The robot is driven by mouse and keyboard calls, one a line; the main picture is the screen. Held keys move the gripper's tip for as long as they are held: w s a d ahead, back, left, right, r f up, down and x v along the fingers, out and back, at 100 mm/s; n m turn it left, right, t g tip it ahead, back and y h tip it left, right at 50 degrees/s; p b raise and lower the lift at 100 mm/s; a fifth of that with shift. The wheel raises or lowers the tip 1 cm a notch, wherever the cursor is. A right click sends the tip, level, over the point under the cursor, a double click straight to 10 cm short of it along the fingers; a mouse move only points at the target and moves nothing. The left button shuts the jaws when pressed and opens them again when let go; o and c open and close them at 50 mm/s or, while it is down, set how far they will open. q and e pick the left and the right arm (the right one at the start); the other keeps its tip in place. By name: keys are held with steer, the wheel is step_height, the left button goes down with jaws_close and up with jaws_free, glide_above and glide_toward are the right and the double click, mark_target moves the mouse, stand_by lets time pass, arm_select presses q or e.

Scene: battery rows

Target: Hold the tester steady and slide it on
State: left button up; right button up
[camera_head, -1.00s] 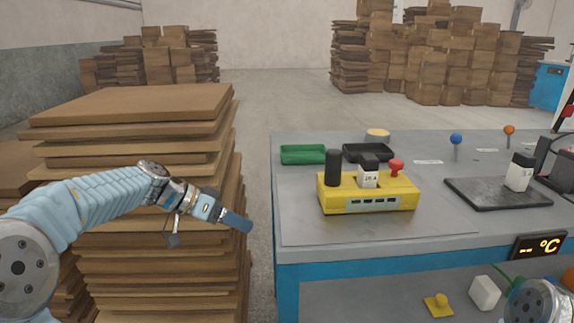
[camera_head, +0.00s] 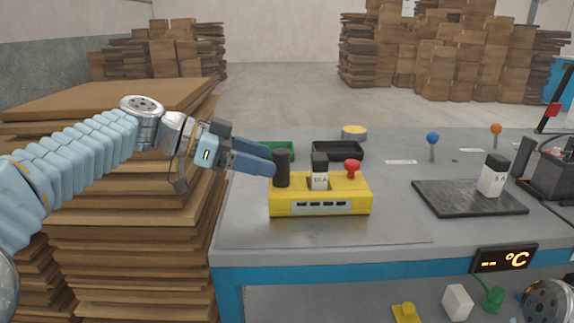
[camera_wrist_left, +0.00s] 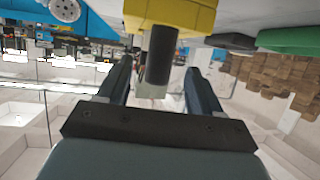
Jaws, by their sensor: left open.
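The yellow tester (camera_head: 320,207) stands on the grey table. A black upright cylinder (camera_head: 282,166) rises at its left end, a white battery with a black top (camera_head: 319,178) sits in its middle, and a red knob (camera_head: 352,168) is at its right. My left gripper (camera_head: 272,160) is open at the black cylinder. In the left wrist view, the black cylinder (camera_wrist_left: 160,57) lies between the two open fingers (camera_wrist_left: 158,80), with gaps at both sides, and the yellow tester (camera_wrist_left: 172,12) is beyond. My right gripper's fingers are not seen; only part of that arm shows at bottom right.
A green tray (camera_head: 284,149) and a black tray (camera_head: 338,150) lie behind the tester. A dark plate (camera_head: 450,202) with another battery (camera_head: 494,176) is to the right. Blue (camera_head: 433,138) and orange (camera_head: 496,129) knobs stand behind it. Stacked boards (camera_head: 130,230) are left of the table.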

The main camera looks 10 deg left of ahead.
mark_target(290, 183)
arm_select(q)
steer(key=x, duration=0.6)
steer(key=shift+d+f, duration=0.2)
steer(key=shift+d, duration=0.05)
jaws_close()
stand_by(0.9)
